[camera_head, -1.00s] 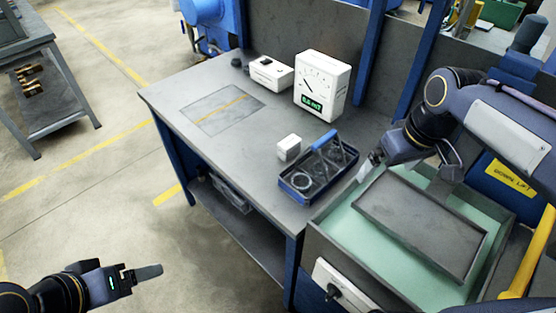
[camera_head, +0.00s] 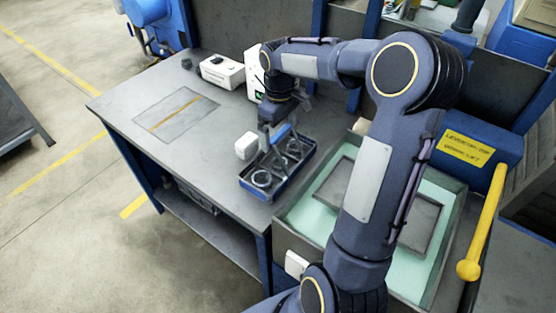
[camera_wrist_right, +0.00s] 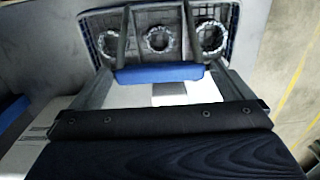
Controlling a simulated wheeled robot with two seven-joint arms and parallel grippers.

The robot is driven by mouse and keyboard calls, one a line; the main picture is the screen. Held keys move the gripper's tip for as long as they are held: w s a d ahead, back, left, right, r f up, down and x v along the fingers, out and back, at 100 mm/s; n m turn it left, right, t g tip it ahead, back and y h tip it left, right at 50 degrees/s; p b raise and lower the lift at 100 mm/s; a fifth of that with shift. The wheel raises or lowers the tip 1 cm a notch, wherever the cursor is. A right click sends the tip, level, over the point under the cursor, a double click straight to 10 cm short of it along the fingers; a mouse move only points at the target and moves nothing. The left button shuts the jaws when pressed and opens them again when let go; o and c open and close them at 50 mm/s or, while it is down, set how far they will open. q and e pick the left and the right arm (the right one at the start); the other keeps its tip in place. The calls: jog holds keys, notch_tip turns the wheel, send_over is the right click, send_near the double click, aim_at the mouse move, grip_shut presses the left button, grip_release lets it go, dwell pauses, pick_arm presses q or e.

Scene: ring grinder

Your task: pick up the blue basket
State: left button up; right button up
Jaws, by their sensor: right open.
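The blue basket (camera_head: 248,190) stands on the grey workbench, with several metal rings in its compartments. Its blue handle grip (camera_head: 282,133) rises above it. My right gripper (camera_head: 269,137) is open and points down over the basket, close to the grip, partly hiding it. In the right wrist view the basket (camera_wrist_right: 86,42) shows at the top with three rings in a row. The grip (camera_wrist_right: 160,74) lies across the space in front of my open right gripper (camera_wrist_right: 163,88); I cannot tell whether they touch. My left gripper is out of view.
A small white box (camera_head: 246,146) stands just left of the basket. A white device (camera_head: 222,72) and the dial meter (camera_head: 253,76), largely hidden by my arm, are farther back. A green-lined tray (camera_head: 306,214) is at the right.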

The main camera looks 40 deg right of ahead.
notch_tip(320, 180, down, 2)
jog(key=shift+f, duration=0.1)
jog(key=c, duration=1.4)
